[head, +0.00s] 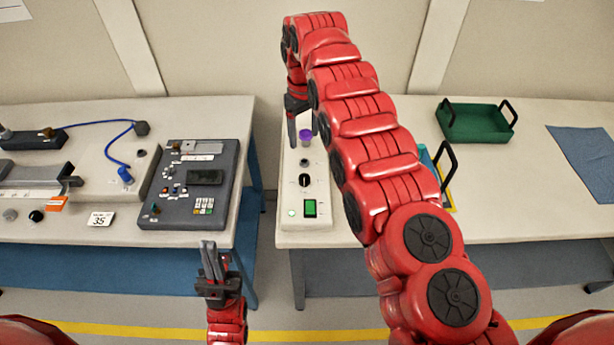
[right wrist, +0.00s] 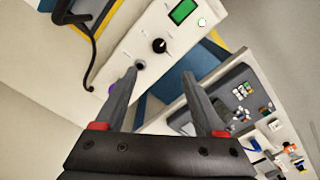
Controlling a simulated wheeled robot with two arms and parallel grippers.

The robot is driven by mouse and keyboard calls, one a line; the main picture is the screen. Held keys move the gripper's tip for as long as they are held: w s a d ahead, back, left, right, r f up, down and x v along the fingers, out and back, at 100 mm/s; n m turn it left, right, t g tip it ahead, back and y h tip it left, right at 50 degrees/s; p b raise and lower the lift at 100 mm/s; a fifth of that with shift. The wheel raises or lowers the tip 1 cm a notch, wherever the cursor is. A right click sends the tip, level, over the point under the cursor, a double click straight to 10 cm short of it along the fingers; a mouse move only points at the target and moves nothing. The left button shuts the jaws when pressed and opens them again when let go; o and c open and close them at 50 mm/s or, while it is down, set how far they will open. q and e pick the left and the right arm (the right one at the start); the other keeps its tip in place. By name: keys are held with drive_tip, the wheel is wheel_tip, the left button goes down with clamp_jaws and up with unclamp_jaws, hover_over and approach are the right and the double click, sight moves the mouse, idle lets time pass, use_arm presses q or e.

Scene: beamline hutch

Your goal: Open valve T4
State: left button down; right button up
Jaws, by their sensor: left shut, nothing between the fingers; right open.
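No label reading T4 is legible, so I cannot tell which part is the valve. My right gripper (head: 304,142) is open and empty, above the far end of this box. The right wrist view shows its fingers (right wrist: 159,73) apart, with the knob (right wrist: 159,45) and dark fitting (right wrist: 140,65) beyond. My left gripper (head: 208,243) is shut and empty, low in front of the left bench.
A dark keypad panel (head: 170,211) and a blue cable (head: 115,143) lie on the left bench. A green tray (head: 473,125) and a blue cloth (head: 583,150) are on the right bench. A gap separates the benches. My right arm hides part of the right bench.

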drive_tip(key=b, duration=0.6)
hover_over(304, 177)
drive_tip(key=f, duration=0.8)
drive_tip(key=shift+d, duration=0.2)
drive_tip(key=f, duration=0.2)
drive_tip(key=f+p, duration=0.1)
drive_tip(key=f, duration=0.4)
drive_tip(key=shift+a, duration=0.25)
drive_tip(key=shift+d+f, duration=0.1)
drive_tip(key=shift+f, duration=0.55)
drive_tip(key=shift+r, duration=0.1)
clamp_jaws()
